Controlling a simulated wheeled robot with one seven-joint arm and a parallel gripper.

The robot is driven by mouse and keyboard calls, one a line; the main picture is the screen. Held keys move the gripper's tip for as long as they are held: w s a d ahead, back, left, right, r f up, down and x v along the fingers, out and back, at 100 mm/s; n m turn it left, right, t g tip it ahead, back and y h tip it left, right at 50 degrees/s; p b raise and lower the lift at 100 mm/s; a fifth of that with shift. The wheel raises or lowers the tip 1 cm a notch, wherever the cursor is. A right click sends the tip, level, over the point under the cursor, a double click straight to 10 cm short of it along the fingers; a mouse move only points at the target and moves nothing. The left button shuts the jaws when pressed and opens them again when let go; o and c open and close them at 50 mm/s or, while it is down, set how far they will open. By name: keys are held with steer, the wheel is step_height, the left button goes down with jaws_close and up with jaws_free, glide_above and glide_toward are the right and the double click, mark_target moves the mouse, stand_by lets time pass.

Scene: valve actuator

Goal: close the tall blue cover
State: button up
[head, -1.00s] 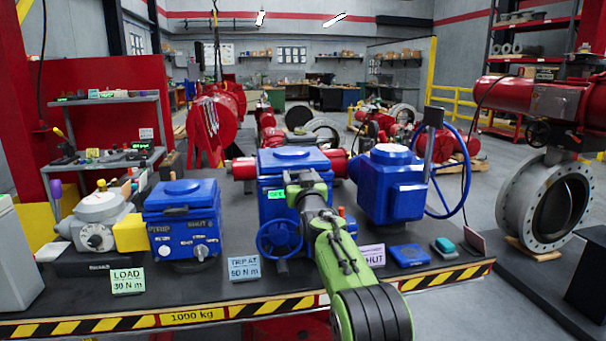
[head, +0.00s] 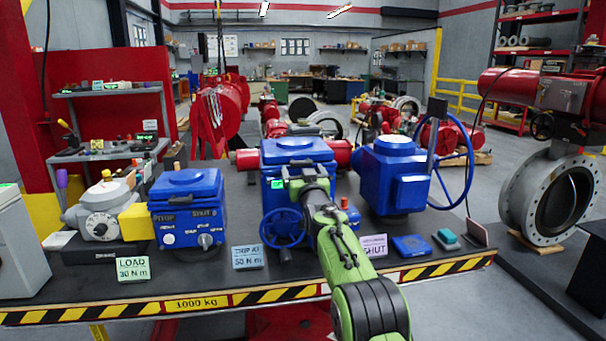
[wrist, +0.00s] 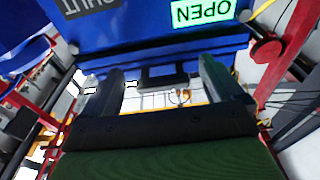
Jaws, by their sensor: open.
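The tall blue actuator (head: 298,155) stands in the middle of the bench, with a blue handwheel (head: 283,227) low on its front. Its broad blue top is the cover (head: 292,145); how far it is open cannot be told. In the wrist view its blue face (wrist: 150,38) fills the top, with a green OPEN label (wrist: 202,12) and a dark SHUT label (wrist: 90,6), both upside down. My gripper (wrist: 160,70) is open at its front. A dark tab (wrist: 164,77) shows between the fingers; contact cannot be told. In the head view my wrist hides the fingertips.
A shorter blue actuator (head: 187,215) stands left and another blue unit (head: 393,178) with a large handwheel stands right. Cards (head: 132,268) stand along the front edge. A blue block (head: 411,246) and a teal-topped item (head: 446,238) lie at the right.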

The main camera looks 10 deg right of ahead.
steer(key=s+f+b, duration=0.2)
steer(key=s, duration=1.3)
steer(key=shift+s+b, duration=0.3)
steer(key=shift+b, duration=0.05)
steer(key=s+f+g, duration=0.5)
steer(key=s, duration=0.8)
steer(key=s+f+g, duration=0.4)
steer(key=s+f, duration=0.1)
steer(key=s, duration=0.9)
steer(key=s+f+g, duration=0.5)
steer(key=s, duration=0.8)
step_height(320, 180, up, 16)
steer(key=p, duration=1.6)
steer(key=shift+s, duration=0.25)
